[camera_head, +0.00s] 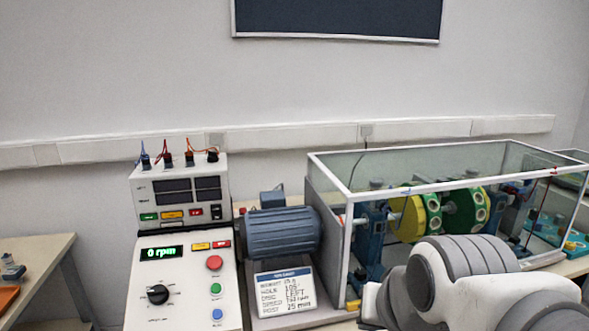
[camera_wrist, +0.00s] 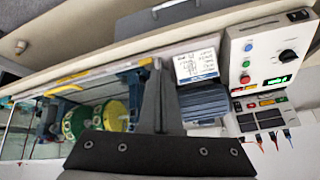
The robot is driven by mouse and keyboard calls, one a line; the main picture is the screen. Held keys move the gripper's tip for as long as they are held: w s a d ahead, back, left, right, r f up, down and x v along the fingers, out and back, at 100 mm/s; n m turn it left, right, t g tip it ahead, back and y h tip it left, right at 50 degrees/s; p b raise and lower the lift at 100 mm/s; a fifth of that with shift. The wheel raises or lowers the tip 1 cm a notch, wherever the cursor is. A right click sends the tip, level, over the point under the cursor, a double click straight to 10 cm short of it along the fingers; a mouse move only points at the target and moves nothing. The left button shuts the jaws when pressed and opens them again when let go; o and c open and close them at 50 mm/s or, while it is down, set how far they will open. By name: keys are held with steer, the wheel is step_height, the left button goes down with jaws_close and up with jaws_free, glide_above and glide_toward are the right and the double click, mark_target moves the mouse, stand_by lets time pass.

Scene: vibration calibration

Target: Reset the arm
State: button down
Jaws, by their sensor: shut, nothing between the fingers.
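The wrist view is turned over, with the bench edge at the top. The dark grey body of my gripper (camera_wrist: 155,155), with several bolts, fills the bottom of that view; it is shut and holds nothing. In the head view my grey and white arm is folded at the lower right, in front of the glass case (camera_head: 345,240). My gripper is out of sight there.
The control box (camera_head: 180,285) reads 0 rpm; it also shows in the wrist view (camera_wrist: 265,55). The blue-grey motor (camera_head: 280,235) and a printed card (camera_head: 285,290) sit between box and case. Green and yellow discs (camera_head: 430,212) are inside the case. A side table (camera_head: 40,250) stands left.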

steer(key=s+d+n+g, duration=0.1)
steer(key=s+d+n, duration=0.1)
steer(key=s+d, duration=0.25)
step_height(320, 180, up, 14)
steer(key=a+p, duration=0.1)
steer(key=p, duration=1.3)
steer(key=shift+s+f+h, duration=0.2)
steer(key=shift+s+h, duration=0.05)
steer(key=shift+h, duration=0.15)
steer(key=shift+a, duration=0.15)
